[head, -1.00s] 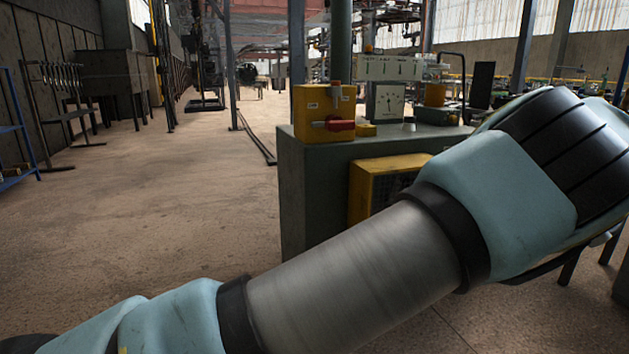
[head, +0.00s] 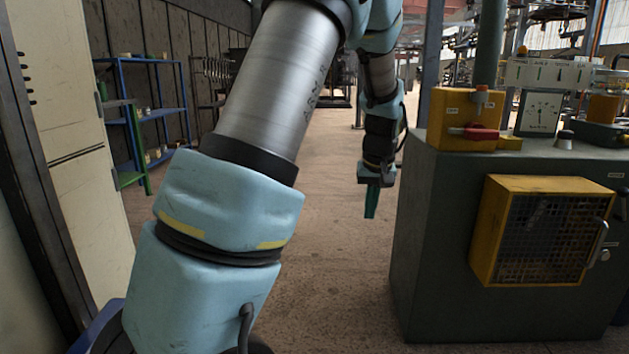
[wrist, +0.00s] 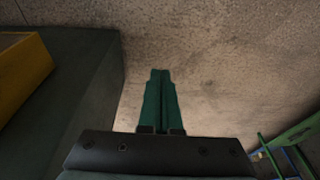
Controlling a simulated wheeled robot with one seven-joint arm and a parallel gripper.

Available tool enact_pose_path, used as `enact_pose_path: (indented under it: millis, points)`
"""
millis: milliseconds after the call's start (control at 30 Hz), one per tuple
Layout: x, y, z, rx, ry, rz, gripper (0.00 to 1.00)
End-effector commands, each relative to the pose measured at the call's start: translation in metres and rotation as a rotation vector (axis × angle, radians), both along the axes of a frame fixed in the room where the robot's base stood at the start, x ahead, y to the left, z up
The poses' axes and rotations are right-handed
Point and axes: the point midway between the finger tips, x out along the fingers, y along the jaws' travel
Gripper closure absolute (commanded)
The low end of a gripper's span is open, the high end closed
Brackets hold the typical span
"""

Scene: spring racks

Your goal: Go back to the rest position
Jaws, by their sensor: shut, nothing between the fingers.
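My gripper (head: 371,202) hangs from my raised, bent arm in the head view, pointing down over the open floor left of the green machine cabinet (head: 425,230). In the wrist view my gripper (wrist: 160,75) shows its green fingers together, with bare floor beyond them and nothing held. The cabinet (wrist: 85,75) also shows at the left of the wrist view, apart from the fingers.
The cabinet carries a yellow box with a red handle (head: 470,125) and a yellow mesh guard (head: 540,230). A blue shelf (head: 160,112) and a pale locker (head: 75,170) stand at left. Brown floor (head: 330,270) lies clear between them and the cabinet.

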Motion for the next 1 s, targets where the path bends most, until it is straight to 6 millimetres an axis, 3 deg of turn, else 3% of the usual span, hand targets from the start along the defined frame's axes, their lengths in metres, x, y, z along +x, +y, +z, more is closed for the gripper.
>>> enact_pose_path:
  millis: [33, 200, 400, 667, 1000]
  points:
    - [-0.011, 0.035, 0.0, -0.012, 0.019, 0.016, 1.0]
    - [-0.061, 0.116, -0.004, -0.035, 0.058, 0.008, 1.0]
    - [-0.114, 0.169, -0.011, -0.042, 0.075, -0.007, 1.0]
    - [-0.172, 0.209, -0.019, -0.035, 0.085, -0.021, 1.0]
    - [-0.172, 0.208, 0.045, -0.034, 0.086, -0.028, 1.0]
